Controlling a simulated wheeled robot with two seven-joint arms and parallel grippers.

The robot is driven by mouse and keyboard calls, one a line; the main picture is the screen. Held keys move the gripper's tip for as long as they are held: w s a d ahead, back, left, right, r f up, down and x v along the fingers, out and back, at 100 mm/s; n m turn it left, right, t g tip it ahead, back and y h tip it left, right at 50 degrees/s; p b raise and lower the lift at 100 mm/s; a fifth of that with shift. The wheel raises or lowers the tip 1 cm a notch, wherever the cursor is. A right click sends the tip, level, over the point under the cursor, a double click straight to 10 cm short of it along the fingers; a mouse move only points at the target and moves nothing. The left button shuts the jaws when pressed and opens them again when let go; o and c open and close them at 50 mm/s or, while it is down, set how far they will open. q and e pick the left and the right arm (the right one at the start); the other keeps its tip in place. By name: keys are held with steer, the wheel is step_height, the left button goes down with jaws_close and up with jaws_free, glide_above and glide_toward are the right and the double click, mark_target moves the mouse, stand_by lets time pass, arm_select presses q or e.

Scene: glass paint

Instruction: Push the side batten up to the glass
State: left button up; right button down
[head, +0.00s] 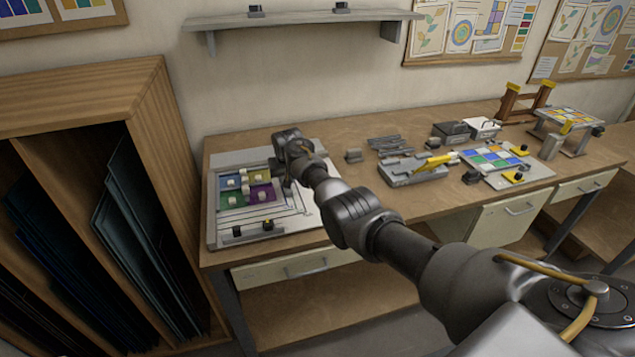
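The glass (232,200), a group of blue, yellow, green and purple panes with small pale blocks on top, lies on a light grey board (318,212) at the left end of the bench. My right arm reaches in from the right, and its gripper (287,183) points down at the right edge of the glass. Whether its fingers are open or shut is too small to tell. The side batten cannot be told apart clearly; thin grey strips lie right of the glass, partly hidden by the gripper. Whether one touches the glass is unclear. My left gripper is not in view.
A strip with black knobs (253,231) lies along the board's front. Loose grey bars (388,143), a grey tool case (412,170) and a second colored panel (492,157) stand further right on the bench. A wooden rack (150,110) stands close on the left.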

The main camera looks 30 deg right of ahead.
steer(key=a, duration=0.2)
steer(key=shift+w+a, duration=0.4)
steer(key=shift+a, duration=0.2)
steer(key=c, duration=1.3)
jaws_free()
steer(key=shift+w+a, duration=0.1)
steer(key=shift+w, duration=0.05)
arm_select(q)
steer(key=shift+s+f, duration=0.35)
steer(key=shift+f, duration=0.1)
arm_select(e)
steer(key=shift+r, duration=0.1)
steer(key=shift+s+r, duration=0.2)
steer(key=shift+r, duration=0.1)
arm_select(q)
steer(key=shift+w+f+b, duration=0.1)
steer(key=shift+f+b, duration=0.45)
steer(key=shift+b, duration=0.25)
arm_select(e)
steer(key=v, duration=1)
